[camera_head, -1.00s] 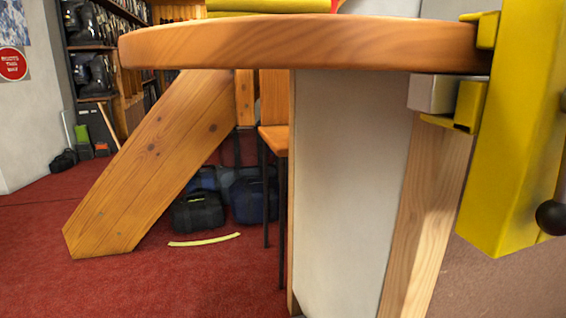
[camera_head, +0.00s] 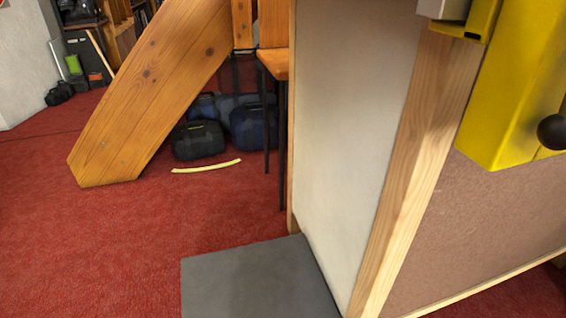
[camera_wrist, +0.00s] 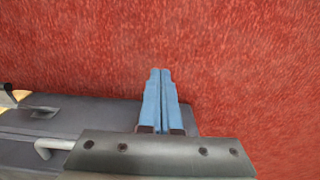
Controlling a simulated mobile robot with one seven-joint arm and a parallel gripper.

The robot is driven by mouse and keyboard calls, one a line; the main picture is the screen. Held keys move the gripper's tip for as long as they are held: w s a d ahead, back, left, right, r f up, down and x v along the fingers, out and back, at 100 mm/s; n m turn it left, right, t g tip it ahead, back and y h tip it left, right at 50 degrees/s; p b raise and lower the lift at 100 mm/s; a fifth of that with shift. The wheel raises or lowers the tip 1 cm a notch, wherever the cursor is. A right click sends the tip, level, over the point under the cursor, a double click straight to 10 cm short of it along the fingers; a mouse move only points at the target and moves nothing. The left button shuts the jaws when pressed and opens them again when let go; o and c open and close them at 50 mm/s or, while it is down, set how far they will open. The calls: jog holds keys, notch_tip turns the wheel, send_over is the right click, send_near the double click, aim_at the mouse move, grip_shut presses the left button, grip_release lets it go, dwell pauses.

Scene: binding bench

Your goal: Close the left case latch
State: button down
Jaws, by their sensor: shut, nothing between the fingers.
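My gripper (camera_wrist: 160,74) shows in the wrist view with its two blue fingers pressed together and nothing between them. It points out over red carpet. A dark grey body (camera_wrist: 75,112) lies below and to the left of the fingers in the wrist view, with a small raised fitting and a pale bent bar on it. I cannot tell whether this is the case or whether the fitting is a latch. No case latch can be made out in the head view, and my gripper does not show there.
A flat grey slab (camera_head: 255,280) sits at the foot of the white panel (camera_head: 340,130). A slanted wooden leg (camera_head: 150,95) stands at left. Dark bags (camera_head: 198,140) lie behind a chair. A yellow clamp-like part (camera_head: 520,90) hangs at upper right. Red carpet is clear at lower left.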

jog(key=shift+w+a+r, duration=0.1)
jog(key=shift+w+r, duration=0.3)
jog(key=shift+r, duration=0.05)
jog(key=shift+w, duration=0.1)
jog(key=shift+w+a+r, duration=0.1)
jog(key=shift+w+a, duration=0.05)
jog(key=shift+w, duration=0.2)
jog(key=s+d+r+p, duration=0.1)
jog(key=s+r+p, duration=0.3)
jog(key=r+p, duration=0.4)
jog(key=p, duration=0.4)
dwell(0.6)
jog(key=shift+s+d+f, duration=0.1)
jog(key=shift+s, duration=0.05)
